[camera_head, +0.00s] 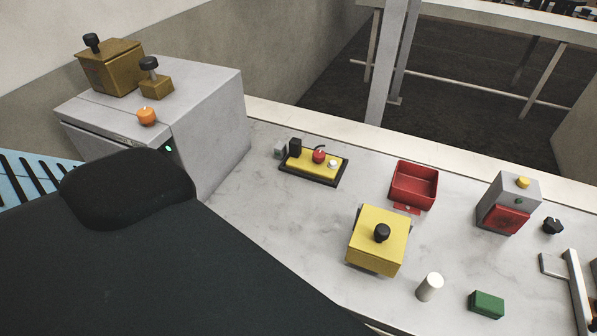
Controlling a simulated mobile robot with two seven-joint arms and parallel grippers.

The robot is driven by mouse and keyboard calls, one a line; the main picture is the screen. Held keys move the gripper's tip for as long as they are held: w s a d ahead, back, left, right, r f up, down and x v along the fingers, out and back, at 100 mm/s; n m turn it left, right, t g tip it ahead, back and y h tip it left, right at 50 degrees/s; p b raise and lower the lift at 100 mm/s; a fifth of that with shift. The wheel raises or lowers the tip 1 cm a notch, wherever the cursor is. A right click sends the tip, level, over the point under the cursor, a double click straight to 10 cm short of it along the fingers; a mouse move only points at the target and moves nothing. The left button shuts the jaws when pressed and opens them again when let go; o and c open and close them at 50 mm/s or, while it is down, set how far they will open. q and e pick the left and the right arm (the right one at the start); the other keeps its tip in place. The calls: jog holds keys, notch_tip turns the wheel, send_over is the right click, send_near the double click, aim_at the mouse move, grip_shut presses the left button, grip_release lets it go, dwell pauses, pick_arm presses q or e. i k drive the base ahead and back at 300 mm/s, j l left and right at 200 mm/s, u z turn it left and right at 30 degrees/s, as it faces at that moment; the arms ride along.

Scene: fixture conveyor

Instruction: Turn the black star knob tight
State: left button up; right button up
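A small black knob with a lobed, star-like outline (553,226) sits on the light marble-look worktop (400,310) near the right edge. I cannot tell whether it lies loose or is mounted. Another black knob (381,232) stands on top of a yellow block (377,252) near the middle; it looks rounder. No gripper fingers show. A large dark part of my own body fills the lower left and hides the worktop there.
A grey bracket (573,290) stands at the right edge. A grey box with a red front (505,219), red tray (414,184), yellow panel (314,162), white cylinder (429,287) and green block (486,304) share the worktop. A grey cabinet (215,120) carries two brown-yellow blocks.

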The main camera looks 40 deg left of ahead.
aim_at(551, 225)
jog(key=u, duration=0.75)
jog(key=z, duration=1.3)
jog(key=u, duration=1.3)
jog(key=z, duration=1.3)
